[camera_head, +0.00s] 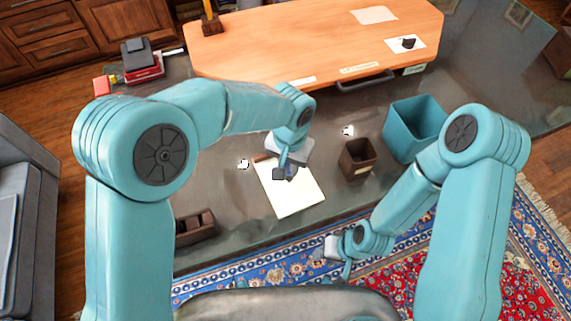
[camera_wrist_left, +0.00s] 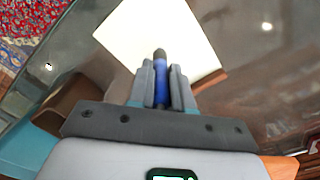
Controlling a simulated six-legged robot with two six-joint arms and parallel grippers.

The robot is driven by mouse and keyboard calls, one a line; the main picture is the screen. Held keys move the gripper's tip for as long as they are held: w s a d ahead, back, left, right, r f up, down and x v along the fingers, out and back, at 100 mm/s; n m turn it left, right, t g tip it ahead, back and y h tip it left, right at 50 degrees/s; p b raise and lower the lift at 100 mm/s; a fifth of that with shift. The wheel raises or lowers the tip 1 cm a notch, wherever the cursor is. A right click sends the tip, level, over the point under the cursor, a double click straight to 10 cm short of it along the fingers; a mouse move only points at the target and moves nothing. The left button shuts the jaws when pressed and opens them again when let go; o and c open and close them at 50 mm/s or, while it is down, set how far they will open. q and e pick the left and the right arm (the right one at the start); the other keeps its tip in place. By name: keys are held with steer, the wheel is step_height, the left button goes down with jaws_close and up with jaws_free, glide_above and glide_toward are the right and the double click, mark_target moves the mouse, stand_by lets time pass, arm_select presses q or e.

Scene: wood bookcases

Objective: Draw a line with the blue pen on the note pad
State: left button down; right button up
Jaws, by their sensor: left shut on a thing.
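The white note pad (camera_head: 292,196) lies on the dark glossy table, and it also shows in the left wrist view (camera_wrist_left: 135,35). My left gripper (camera_head: 285,172) is above the upper part of the pad. It is shut on the blue pen (camera_wrist_left: 161,78), which sits between the two fingers with its dark end pointing toward the pad. I cannot tell whether the pen touches the paper. No drawn line is visible on the pad. My right gripper (camera_head: 340,250) hangs low over the rug at the front edge of the table; its fingers are too small to read.
A brown pen cup (camera_head: 357,160) and a teal bin (camera_head: 414,128) stand right of the pad. A dark compartment tray (camera_head: 195,228) lies at left. An orange wooden desk surface (camera_head: 310,45) is behind. Small white items lie beside the pad.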

arm_select(q)
steer(key=shift+w+d, duration=0.3)
steer(key=shift+d, duration=0.45)
steer(key=shift+w+d+p, duration=0.2)
steer(key=shift+d+p, duration=0.1)
steer(key=shift+d, duration=0.3)
steer(key=shift+a, duration=0.1)
steer(key=shift+s+a+b, duration=0.25)
steer(key=shift+a+b, duration=0.1)
steer(key=shift+a, duration=0.3)
steer(key=shift+s+a, duration=0.25)
steer(key=shift+a, duration=0.35)
